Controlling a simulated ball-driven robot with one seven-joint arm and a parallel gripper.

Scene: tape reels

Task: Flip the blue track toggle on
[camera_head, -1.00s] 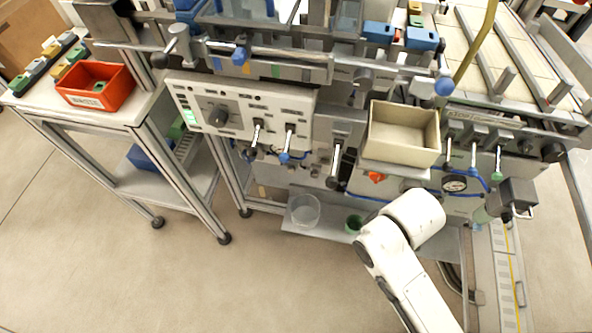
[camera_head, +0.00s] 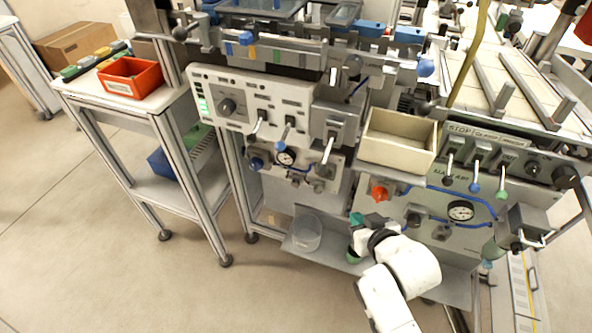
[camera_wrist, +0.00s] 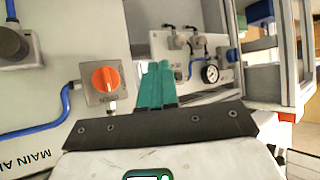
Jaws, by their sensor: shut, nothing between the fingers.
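Two blue-tipped levers show in the head view, and their labels are too small to tell which is the track toggle. One blue-tipped lever (camera_head: 287,130) is on the left control panel, beside a white-handled lever.
A red-orange knob (camera_head: 378,193) is just above my gripper; it also shows in the wrist view (camera_wrist: 106,80). A beige bin (camera_head: 398,150) juts out above. A clear cup (camera_head: 307,234) stands on the lower shelf. Gauges and blue hoses line the front. Floor at left is clear.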

